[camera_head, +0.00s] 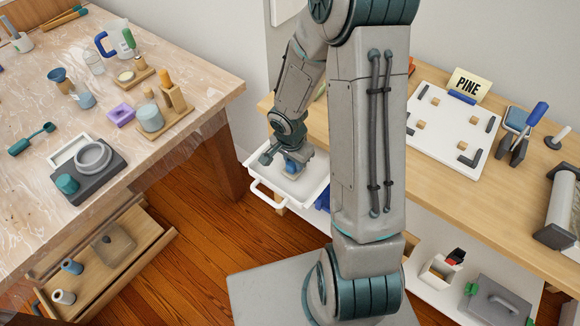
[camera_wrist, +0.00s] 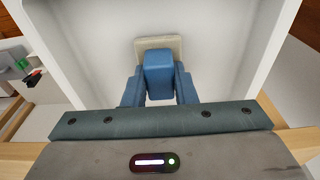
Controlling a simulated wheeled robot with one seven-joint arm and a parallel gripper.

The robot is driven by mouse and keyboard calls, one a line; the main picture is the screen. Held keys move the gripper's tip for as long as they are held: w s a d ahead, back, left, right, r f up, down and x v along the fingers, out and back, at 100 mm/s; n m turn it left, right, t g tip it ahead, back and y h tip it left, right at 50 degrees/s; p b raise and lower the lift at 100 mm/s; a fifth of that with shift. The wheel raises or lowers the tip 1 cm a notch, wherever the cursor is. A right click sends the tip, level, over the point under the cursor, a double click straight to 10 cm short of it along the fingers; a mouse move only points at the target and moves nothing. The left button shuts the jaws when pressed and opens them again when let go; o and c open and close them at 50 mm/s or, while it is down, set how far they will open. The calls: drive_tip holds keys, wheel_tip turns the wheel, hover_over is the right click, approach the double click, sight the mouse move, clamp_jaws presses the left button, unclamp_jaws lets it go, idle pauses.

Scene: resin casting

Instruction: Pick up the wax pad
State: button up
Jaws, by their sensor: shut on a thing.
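The wax pad (camera_wrist: 148,43) appears as a cream slab with a blue block-shaped grip on it. My gripper (camera_wrist: 158,88) has a blue finger on each side of that grip and is shut on it. In the head view, the pad (camera_head: 292,174) shows as a pale slab beneath my gripper (camera_head: 291,163), inside a white open drawer (camera_head: 305,199). The drawer's walls stand around the pad. I cannot tell whether the pad touches the drawer floor.
The drawer sticks out from the right workbench (camera_head: 427,78), with its handle (camera_head: 268,195) facing the open floor. The left table (camera_head: 28,180) holds cups and tools above a wooden drawer (camera_head: 125,277).

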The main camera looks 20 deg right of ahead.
drive_tip(key=shift+r, duration=0.5)
drive_tip(key=r, duration=0.2)
drive_tip(key=r+p, duration=0.1)
drive_tip(key=shift+d+r, duration=0.2)
drive_tip(key=shift+r, duration=0.2)
drive_tip(key=s+d+r+p, duration=0.2)
drive_tip(key=s+d+r, duration=0.4)
drive_tip(key=d, duration=0.3)
drive_tip(key=shift+s+d, duration=0.15)
drive_tip(key=shift+d, duration=0.1)
drive_tip(key=shift+r, duration=0.1)
